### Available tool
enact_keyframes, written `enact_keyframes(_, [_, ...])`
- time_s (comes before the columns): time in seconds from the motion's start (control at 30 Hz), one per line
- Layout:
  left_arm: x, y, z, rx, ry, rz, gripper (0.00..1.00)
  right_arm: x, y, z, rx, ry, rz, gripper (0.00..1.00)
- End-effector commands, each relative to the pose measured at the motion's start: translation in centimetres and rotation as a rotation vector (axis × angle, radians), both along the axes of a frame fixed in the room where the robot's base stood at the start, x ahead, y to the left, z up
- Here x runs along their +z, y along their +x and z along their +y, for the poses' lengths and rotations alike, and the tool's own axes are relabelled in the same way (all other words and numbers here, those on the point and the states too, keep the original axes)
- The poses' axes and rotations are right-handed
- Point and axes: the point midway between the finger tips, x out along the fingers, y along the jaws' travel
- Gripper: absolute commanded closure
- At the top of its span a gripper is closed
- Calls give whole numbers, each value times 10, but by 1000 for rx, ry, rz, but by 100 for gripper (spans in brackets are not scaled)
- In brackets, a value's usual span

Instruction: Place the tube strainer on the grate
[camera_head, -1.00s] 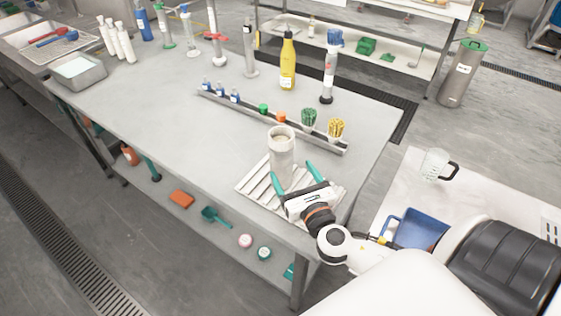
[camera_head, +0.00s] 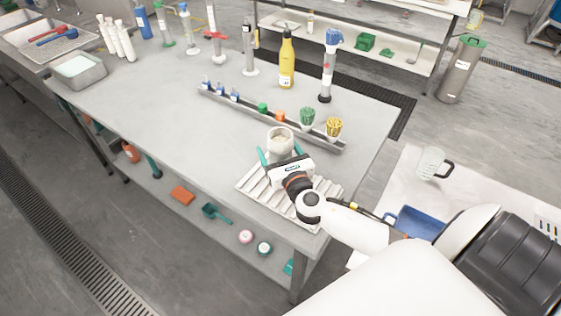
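The tube strainer (camera_head: 281,142) is a pale, upright cylinder with an open round top. It is at the back part of the white slatted grate (camera_head: 257,188), which lies at the near right corner of the steel table. My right gripper (camera_head: 281,154) reaches in from the right, with its teal fingers apart on either side of the strainer. The fingers look open, with no clear contact. The gripper body hides the strainer's lower part, so I cannot see its base against the grate. My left gripper is not in view.
A rail (camera_head: 250,118) with small bottles, caps and green and yellow brushes runs behind the strainer. A yellow bottle (camera_head: 287,66) and several upright tools stand farther back. The table's left middle (camera_head: 170,120) is clear. A glass jug (camera_head: 431,163) stands on the right surface.

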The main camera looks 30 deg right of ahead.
Motion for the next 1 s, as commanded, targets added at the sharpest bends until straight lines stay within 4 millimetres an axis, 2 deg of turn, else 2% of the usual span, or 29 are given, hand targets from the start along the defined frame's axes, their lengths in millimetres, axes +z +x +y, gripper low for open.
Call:
enact_keyframes(0.03, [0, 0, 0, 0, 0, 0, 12, 0, 0, 0, 0, 0, 0, 31])
enact_keyframes(0.3, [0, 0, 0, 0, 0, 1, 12, 0, 0, 0, 0, 0, 0, 75])
enact_keyframes(0.37, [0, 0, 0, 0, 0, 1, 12, 1, 0, 0, 0, 0, -2, 82])
enact_keyframes(0.53, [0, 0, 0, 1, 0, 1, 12, 2, 0, 0, 0, -1, -3, 82])
enact_keyframes(0.63, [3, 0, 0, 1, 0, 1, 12, 10, 0, 0, 0, -2, -5, 82])
enact_keyframes(1.0, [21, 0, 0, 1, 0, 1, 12, 81, 0, 0, 2, -1, -6, 82])
